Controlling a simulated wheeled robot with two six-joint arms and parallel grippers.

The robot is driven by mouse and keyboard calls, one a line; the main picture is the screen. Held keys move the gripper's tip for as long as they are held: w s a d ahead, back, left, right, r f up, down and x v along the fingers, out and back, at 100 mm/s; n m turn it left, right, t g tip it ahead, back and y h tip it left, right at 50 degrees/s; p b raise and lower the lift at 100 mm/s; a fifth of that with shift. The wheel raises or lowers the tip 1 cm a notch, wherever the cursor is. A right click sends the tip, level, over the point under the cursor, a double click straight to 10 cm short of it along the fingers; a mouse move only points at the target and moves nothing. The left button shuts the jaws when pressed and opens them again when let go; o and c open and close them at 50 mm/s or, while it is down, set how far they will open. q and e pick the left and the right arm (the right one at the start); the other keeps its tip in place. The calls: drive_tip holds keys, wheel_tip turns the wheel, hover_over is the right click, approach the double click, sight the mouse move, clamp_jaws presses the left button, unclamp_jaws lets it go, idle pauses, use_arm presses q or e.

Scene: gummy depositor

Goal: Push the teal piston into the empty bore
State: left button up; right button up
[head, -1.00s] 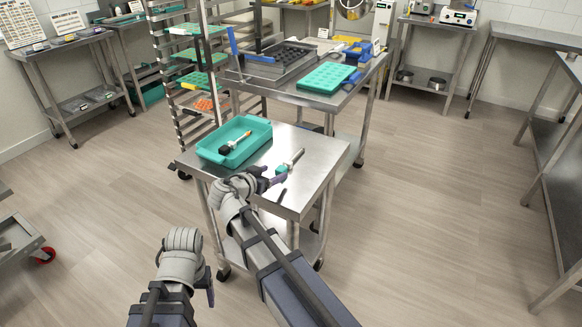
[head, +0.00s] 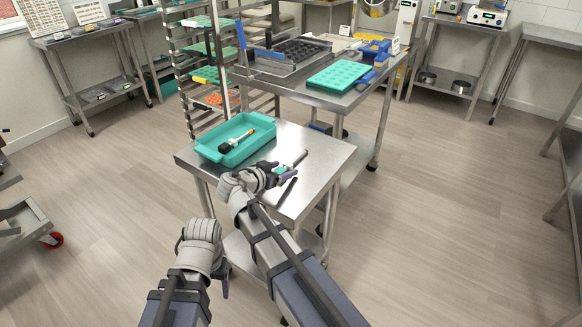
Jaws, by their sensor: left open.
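The teal piston (head: 298,159) lies on or just above the near steel table; its pale rod shows, while its teal end is mostly hidden by my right gripper. My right gripper (head: 284,176) is at that end, low over the table; I cannot tell whether its fingers are closed on the piston. My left gripper (head: 224,285) is open and empty, low in front of the table. The depositor (head: 285,58), a grey block with rows of dark holes, stands on the cart behind; I cannot make out the empty bore.
A teal tray (head: 207,149) on the near table (head: 325,160) holds a black-ended, orange-tipped piston (head: 237,141). A thin dark shape (head: 286,191) lies beside my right gripper. A teal mold (head: 338,75) lies on the cart. A rack (head: 188,100) stands at left. Floor is clear at right.

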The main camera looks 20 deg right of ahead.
drive_tip(key=shift+d, duration=0.1)
clamp_jaws()
idle(0.3)
idle(0.4)
wheel_tip(320, 180, up, 10)
drive_tip(key=p, duration=1)
drive_tip(key=c, duration=0.7)
unclamp_jaws()
clamp_jaws()
